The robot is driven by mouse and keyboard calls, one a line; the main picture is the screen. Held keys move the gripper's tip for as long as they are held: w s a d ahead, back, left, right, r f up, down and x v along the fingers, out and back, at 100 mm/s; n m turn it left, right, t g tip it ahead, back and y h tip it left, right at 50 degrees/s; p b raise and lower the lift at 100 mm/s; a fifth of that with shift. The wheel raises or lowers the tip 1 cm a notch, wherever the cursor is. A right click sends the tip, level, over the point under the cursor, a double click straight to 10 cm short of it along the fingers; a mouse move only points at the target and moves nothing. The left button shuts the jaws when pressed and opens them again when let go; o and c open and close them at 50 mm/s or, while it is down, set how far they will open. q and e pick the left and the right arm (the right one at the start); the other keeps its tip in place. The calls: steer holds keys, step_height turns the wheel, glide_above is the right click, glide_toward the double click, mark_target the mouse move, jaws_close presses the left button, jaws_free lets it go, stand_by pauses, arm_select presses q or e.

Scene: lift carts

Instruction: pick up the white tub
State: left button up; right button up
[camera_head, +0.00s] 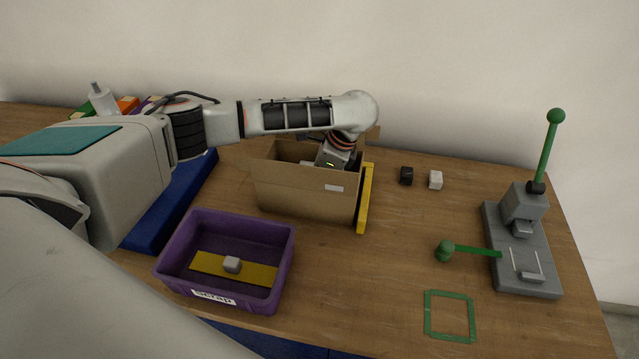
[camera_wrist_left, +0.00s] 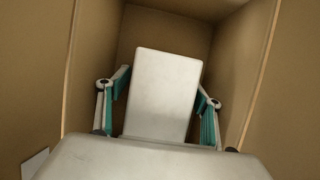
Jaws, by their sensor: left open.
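A white, flat-faced block-like thing, likely the white tub (camera_wrist_left: 165,105), stands inside the cardboard box (camera_head: 300,193) in the left wrist view. My left arm reaches over the box from the left, and my left gripper (camera_wrist_left: 162,86) is down inside it. Its two fingers with teal pads are open, one on each side of the tub, with small gaps seen; I cannot tell whether either touches. In the head view the box wall hides the tub and the fingertips. My right gripper is not in view.
A yellow bar (camera_head: 365,200) lies along the box's right side. A purple scrap bin (camera_head: 222,222) holding a small pale block stands in front. A black cube (camera_head: 406,176), a white cube (camera_head: 435,180) and a grey lever press (camera_head: 522,250) are right. Green tape marks bare table (camera_head: 450,316).

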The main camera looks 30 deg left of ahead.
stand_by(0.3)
arm_select(q)
steer(key=c, duration=1.4)
steer(key=shift+c, duration=0.2)
